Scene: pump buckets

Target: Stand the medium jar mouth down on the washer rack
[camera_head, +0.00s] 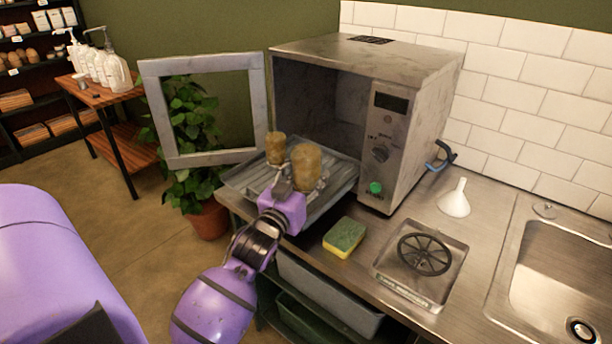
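The washer rack (240,182) is a grey ribbed tray pulled out at the open front of the steel washer (392,150). Two brownish, cloudy jars are at the rack: a smaller one (275,147) at the back left and a larger one (306,163) nearer its middle. I cannot tell which way their mouths face. My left gripper (302,184) is over the rack, with grey fingers close around the larger jar's lower end. Its grip is too small and partly hidden to judge. My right gripper is out of view.
The washer's framed door (158,115) stands open to the left, before a potted plant (190,130). On the counter are a sponge (345,237), a tray with a black wheel (425,254), a white funnel (455,200) and a sink (560,270).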

